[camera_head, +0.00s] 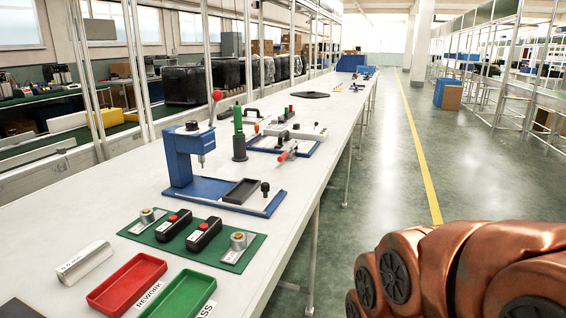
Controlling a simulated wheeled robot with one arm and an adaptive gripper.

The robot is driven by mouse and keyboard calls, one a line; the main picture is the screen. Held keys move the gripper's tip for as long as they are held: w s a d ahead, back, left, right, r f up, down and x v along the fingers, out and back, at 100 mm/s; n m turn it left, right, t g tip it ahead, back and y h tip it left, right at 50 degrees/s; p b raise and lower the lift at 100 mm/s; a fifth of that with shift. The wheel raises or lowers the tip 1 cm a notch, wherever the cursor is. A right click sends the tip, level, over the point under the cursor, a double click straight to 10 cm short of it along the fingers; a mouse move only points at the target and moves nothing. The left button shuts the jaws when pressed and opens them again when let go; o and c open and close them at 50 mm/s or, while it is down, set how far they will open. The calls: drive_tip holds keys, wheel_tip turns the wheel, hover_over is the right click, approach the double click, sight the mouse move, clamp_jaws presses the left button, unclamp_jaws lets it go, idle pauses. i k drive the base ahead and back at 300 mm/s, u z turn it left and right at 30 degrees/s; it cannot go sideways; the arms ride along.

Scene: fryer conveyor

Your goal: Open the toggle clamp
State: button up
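A small lever with a red grip (289,154), which looks like the toggle clamp, sits at the right edge of a blue base plate (262,147) on the long white bench. Its grip lies low and slants toward the bench. Its jaw and pivot are too small to read, so I cannot tell whether it is open or shut. A white block fixture (305,131) stands just behind it. My copper-coloured arm fills the lower right over the aisle, away from the bench. My gripper is not in view.
A blue press (190,150) with a red-knobbed lever and a green upright cylinder (239,135) stand left of the clamp. Nearer are a green mat (150,238) with two black button boxes, a red tray (127,283) and a green tray (182,297). The aisle right of the bench is clear.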

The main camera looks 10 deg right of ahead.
sight(285, 154)
drive_tip(key=z, duration=1.75)
drive_tip(key=i, duration=0.7)
drive_tip(key=u, duration=2.7)
